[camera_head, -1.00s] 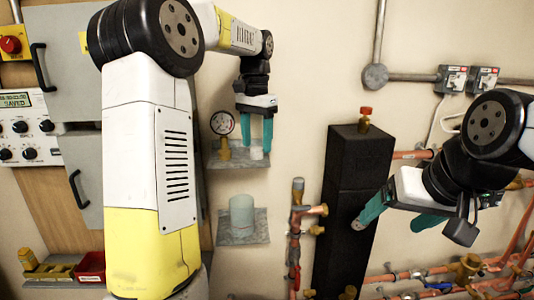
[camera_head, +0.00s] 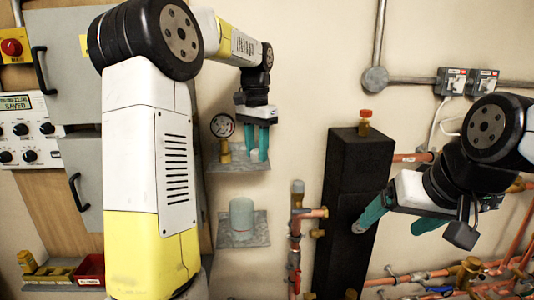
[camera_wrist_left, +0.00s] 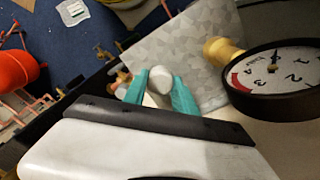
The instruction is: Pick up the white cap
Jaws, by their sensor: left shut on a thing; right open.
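The white cap (camera_head: 256,155) is at the upper grey shelf (camera_head: 240,164) in the head view. My left gripper (camera_head: 257,157) reaches down from above, with one teal finger on each side of the cap, and is shut on it. In the left wrist view the cap's round pale end (camera_wrist_left: 160,76) shows between the fingertips (camera_wrist_left: 159,84). I cannot tell whether the cap still touches the shelf. My right gripper (camera_head: 396,218) is open and empty, in front of the black column's right side.
A pressure gauge (camera_head: 222,126) stands close left of the left gripper and is large in the left wrist view (camera_wrist_left: 282,80). A pale green cylinder (camera_head: 242,214) stands on the lower shelf (camera_head: 258,236). The black column (camera_head: 350,190) and copper pipes are to the right.

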